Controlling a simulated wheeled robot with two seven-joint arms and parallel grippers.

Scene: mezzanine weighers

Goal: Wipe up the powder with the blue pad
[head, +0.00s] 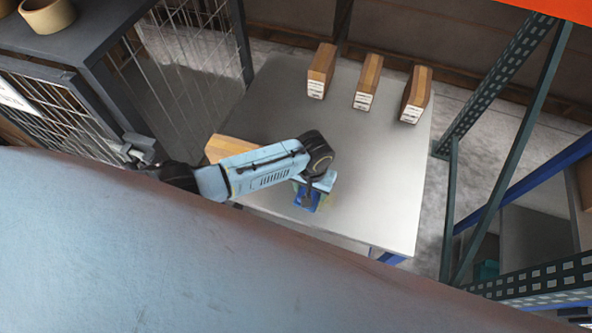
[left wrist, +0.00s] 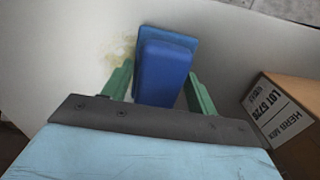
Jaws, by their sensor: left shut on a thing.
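My left gripper (head: 316,187) is low over the near part of the grey table (head: 375,165). It is shut on the blue pad (head: 307,198). In the left wrist view the green fingers of my left gripper (left wrist: 160,88) stand on either side of the raised block of the blue pad (left wrist: 165,72), whose wider flat base shows beyond it. A pale yellow smear of powder (left wrist: 117,48) lies on the table just left of the pad. The pad and gripper hide any powder beneath them. I cannot tell whether the pad touches the table. My right gripper is not in view.
A box (head: 228,146) stands left of my left gripper; in the left wrist view a labelled box (left wrist: 288,108) is at the right. Three boxes (head: 320,70) (head: 367,82) (head: 416,93) stand along the far side. A green rack post (head: 500,85) rises right of the table.

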